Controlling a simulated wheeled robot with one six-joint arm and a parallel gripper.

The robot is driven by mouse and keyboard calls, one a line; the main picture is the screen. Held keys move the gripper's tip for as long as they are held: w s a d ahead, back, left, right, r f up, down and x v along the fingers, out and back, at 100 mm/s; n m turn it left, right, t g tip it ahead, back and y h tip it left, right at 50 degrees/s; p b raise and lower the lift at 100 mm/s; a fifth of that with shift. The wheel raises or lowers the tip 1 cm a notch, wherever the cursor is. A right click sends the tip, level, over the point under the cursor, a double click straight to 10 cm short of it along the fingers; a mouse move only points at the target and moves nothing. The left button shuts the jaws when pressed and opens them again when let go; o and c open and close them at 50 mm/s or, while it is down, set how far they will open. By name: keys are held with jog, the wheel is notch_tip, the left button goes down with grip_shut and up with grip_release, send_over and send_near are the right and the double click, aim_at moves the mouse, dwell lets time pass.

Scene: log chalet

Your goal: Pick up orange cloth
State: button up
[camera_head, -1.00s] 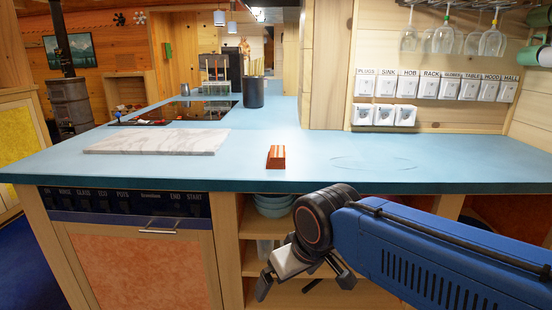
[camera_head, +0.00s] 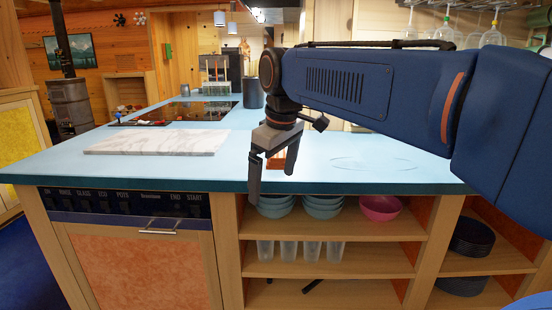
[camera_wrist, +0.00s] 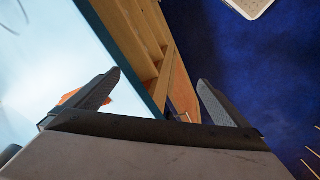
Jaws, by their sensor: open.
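The orange cloth (camera_head: 276,162), a small folded block, lies on the blue counter (camera_head: 225,172) near its front edge. In the head view it shows between my fingers and is partly hidden by them. My gripper (camera_head: 272,182) is open and empty, pointing down at the counter's front edge, on the near side of the cloth. In the wrist view my gripper (camera_wrist: 159,78) has its fingers wide apart. The cloth (camera_wrist: 69,96) shows there partly behind the left finger, outside the gap. The counter edge and floor lie between the fingers.
A marble board (camera_head: 158,142) lies left of the cloth. A dark pot (camera_head: 253,95) and a hob (camera_head: 190,111) are farther back. Open shelves below hold blue bowls (camera_head: 322,208), a pink bowl (camera_head: 380,207) and several cups. The counter around the cloth looks clear.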

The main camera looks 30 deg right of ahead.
jog(key=w+d+r+n+g, duration=0.1)
jog(key=w+d+r+n, duration=0.2)
jog(key=w+d+r, duration=0.45)
jog(key=w+d+r+n+g, duration=0.2)
jog(key=w+d+r+n, duration=0.2)
jog(key=w+r, duration=0.55)
jog(key=f, duration=1.7)
jog(key=shift+w+d+f, duration=0.1)
jog(key=shift+w+f, duration=0.1)
jog(key=c, duration=0.8)
notch_tip(320, 180, up, 10)
